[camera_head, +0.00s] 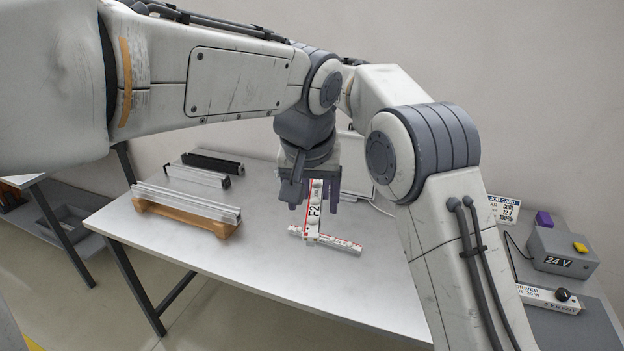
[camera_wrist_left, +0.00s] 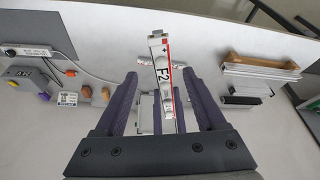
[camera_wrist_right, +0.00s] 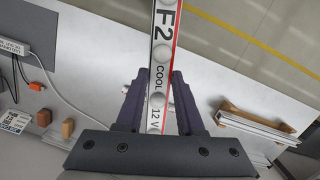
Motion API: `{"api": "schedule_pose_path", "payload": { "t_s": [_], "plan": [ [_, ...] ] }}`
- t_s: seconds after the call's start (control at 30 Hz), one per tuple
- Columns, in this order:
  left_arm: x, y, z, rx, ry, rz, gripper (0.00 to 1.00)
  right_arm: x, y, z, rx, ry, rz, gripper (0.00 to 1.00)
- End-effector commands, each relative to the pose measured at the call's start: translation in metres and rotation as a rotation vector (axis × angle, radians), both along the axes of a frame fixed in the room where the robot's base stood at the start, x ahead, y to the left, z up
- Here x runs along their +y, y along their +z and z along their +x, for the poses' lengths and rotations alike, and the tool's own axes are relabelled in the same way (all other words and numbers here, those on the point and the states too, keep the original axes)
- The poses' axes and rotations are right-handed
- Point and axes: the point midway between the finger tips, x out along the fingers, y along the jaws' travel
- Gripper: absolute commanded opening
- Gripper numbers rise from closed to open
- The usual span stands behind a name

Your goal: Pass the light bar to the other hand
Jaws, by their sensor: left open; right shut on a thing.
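The light bar (camera_head: 314,215), white with a red edge stripe, round lenses and an "F2" label, hangs roughly upright below the grippers over the table. My right gripper (camera_wrist_right: 153,84) is shut on it, and the bar runs up out of the right wrist view. My left gripper (camera_wrist_left: 163,80) is open, and the bar shows between its spread purple fingers with a gap on both sides. In the head view my left wrist hides most of my right gripper. A second white-and-red bar (camera_head: 340,246) appears to lie on the table beneath.
The grey table (camera_head: 270,275) is clear in front. A wooden cradle (camera_head: 180,215) with clear rails stands at the left, with a dark rail (camera_head: 213,162) behind it. At the right are a grey 24 V box (camera_head: 562,252), a job card (camera_head: 503,209) and a driver unit (camera_head: 548,298) with cables.

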Motion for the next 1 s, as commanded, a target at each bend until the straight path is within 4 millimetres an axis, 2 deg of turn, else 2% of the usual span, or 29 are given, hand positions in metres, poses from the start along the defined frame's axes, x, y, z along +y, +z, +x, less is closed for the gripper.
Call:
{"api": "schedule_pose_path", "payload": {
  "t_s": [0.03,0.17,0.27,0.63,0.8,1.0],
  "plan": [
    [-0.001,0.006,0.007,-0.013,0.017,-0.005,0.72,0.000,0.000,0.000,-0.001,0.000,0.000,0.00],
    [-0.002,0.009,0.017,-0.028,0.044,-0.009,0.72,0.000,0.000,0.000,-0.001,0.000,0.000,0.00],
    [-0.003,0.001,0.021,-0.028,0.049,-0.008,0.72,0.000,0.000,0.000,-0.001,0.000,0.000,0.00],
    [-0.005,-0.047,0.041,-0.028,0.046,-0.009,0.72,0.000,0.000,0.000,-0.001,0.000,0.000,0.00],
    [-0.006,-0.056,0.044,-0.030,0.046,-0.011,0.72,0.000,0.000,0.000,-0.001,0.000,0.000,0.00],
    [-0.006,-0.056,0.045,-0.031,0.045,-0.010,0.72,0.000,0.000,0.000,-0.001,0.000,0.000,0.00]
  ]
}}
